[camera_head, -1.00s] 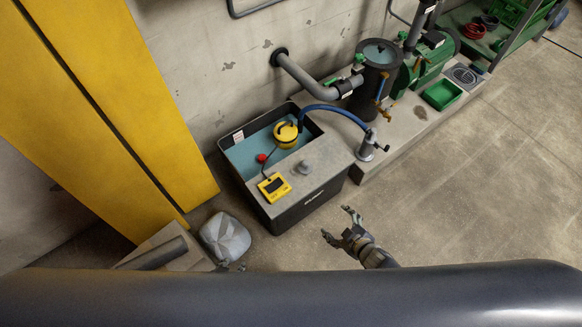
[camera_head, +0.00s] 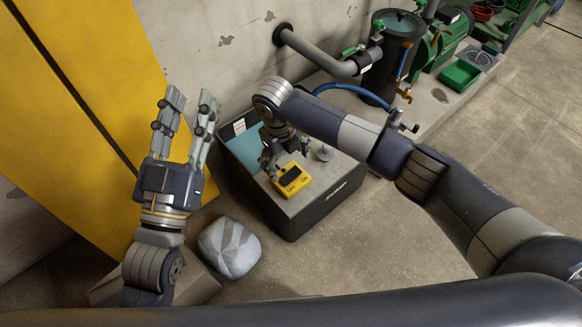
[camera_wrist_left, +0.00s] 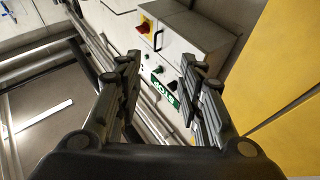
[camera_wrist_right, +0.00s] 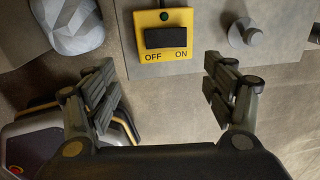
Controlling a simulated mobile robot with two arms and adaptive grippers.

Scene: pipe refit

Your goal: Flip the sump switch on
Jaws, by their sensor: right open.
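The sump switch is a yellow box (camera_head: 291,180) on the light top of the dark sump tank (camera_head: 318,207). In the right wrist view the switch box (camera_wrist_right: 144,54) has a black rocker (camera_wrist_right: 165,38), with OFF printed at left and ON at right, and a dark green round lamp (camera_wrist_right: 165,15) above. I cannot tell which way the rocker is tilted. My right gripper (camera_head: 286,157) is at the switch in the head view; its open, empty fingers (camera_wrist_right: 163,92) stand apart below the box in its wrist view. My left gripper (camera_head: 188,98) is open and empty, raised by the yellow panels.
A grey bag (camera_head: 229,248) lies on the floor left of the tank. A grey knob (camera_wrist_right: 245,33) stands right of the switch. A blue hose (camera_head: 345,91) and pump fittings are behind my right arm. The left wrist view shows a control cabinet (camera_wrist_left: 190,35) with a red knob.

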